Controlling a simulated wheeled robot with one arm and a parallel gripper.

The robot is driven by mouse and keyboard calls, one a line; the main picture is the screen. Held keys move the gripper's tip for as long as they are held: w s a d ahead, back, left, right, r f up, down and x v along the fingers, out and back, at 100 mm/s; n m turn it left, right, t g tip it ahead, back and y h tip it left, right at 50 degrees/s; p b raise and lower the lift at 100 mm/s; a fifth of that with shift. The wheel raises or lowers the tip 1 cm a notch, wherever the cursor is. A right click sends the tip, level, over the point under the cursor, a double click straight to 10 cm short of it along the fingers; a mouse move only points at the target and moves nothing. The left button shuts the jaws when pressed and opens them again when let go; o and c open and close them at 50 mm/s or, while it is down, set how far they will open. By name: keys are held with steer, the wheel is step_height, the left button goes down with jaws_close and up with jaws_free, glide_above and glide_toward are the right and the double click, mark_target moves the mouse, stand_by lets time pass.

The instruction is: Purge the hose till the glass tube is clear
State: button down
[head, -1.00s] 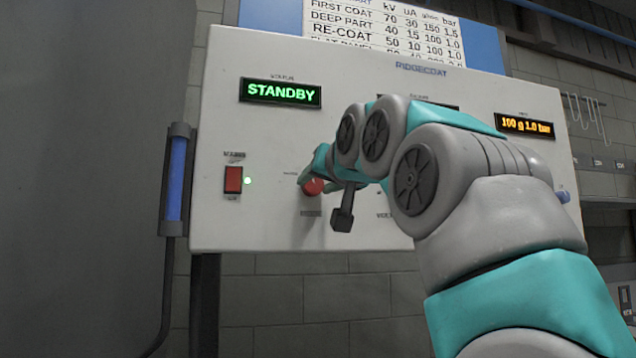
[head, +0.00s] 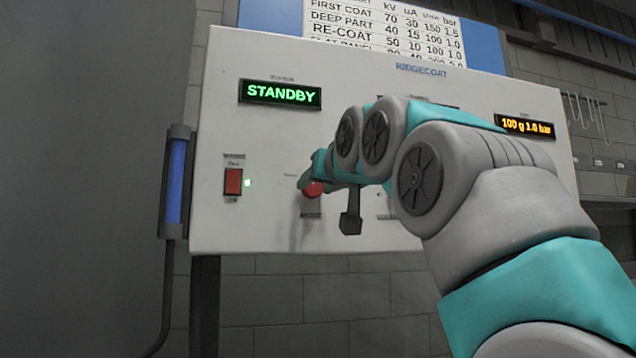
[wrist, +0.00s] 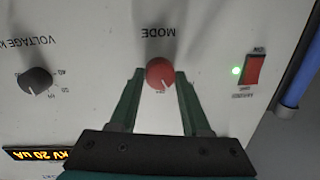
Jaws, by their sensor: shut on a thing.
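The red MODE knob (wrist: 160,72) sits between the fingertips of my gripper (wrist: 159,76) in the wrist view, where the panel's lettering is upside down. My gripper is shut on it. In the head view the knob (head: 313,189) shows partly, with my gripper and wrist over it. The glass tube (head: 175,181) is upright in a dark bracket at the panel's left edge, and it looks blue along its length. It also shows at the right edge of the wrist view (wrist: 299,75). A dark hose (head: 168,290) runs down from its bottom.
The white control panel (head: 225,125) shows STANDBY in green (head: 280,93) and "100 g 1.0 bar" in amber (head: 529,126). The red mains switch (head: 233,181) has a lit green lamp beside it. A black voltage knob (wrist: 36,80) is left in the wrist view.

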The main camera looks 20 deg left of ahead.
steer(key=shift+d+r+n+p, duration=0.1)
steer(key=shift+r+n+p, duration=0.1)
steer(key=shift+n+p, duration=1.95)
steer(key=shift+n, duration=0.85)
steer(key=shift+c, duration=1.8)
jaws_free()
steer(key=shift+f, duration=0.1)
steer(key=shift+s, duration=0.15)
steer(key=b+v, duration=0.1)
steer(key=v, duration=0.6)
steer(key=shift+s, duration=0.3)
steer(key=shift+h, duration=0.3)
